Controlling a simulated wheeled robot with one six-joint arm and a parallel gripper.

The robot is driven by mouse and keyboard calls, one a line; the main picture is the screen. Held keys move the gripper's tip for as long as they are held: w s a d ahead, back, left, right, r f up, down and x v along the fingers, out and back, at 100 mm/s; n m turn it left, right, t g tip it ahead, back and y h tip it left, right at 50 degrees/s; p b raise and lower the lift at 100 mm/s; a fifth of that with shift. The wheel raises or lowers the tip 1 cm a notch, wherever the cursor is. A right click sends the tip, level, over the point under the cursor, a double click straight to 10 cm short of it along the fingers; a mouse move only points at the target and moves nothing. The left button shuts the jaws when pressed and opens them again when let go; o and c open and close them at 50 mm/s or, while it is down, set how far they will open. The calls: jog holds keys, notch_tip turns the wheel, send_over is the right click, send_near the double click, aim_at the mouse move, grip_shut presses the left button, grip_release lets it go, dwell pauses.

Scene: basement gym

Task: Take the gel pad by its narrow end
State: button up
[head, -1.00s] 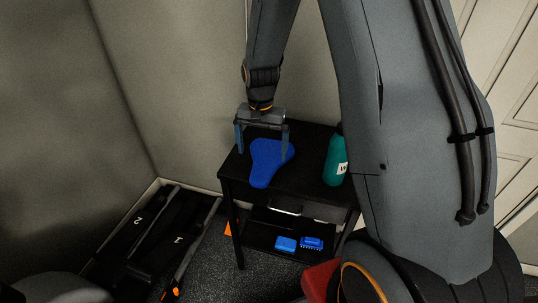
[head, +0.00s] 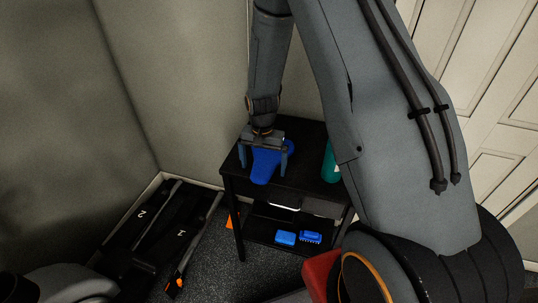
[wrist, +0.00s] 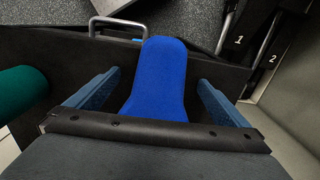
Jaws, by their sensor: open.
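The blue gel pad (head: 265,168) lies flat on the top of a small black table (head: 305,182). Its narrow end points toward the table's front edge, and its wide part is partly hidden under my gripper. My gripper (head: 265,168) is open above the pad, with one finger on each side of it and gaps between. In the wrist view the gel pad (wrist: 160,72) runs up between the two blue-grey fingers of my gripper (wrist: 160,90), its narrow end beyond the fingertips. I cannot tell the height of the fingertips above the table.
A teal bottle (head: 331,163) stands right of the pad, partly behind my arm; it also shows in the wrist view (wrist: 22,92). Two blue items, including a brush (head: 310,237), lie on the lower shelf.

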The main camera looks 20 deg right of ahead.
jog(key=c, duration=1.2)
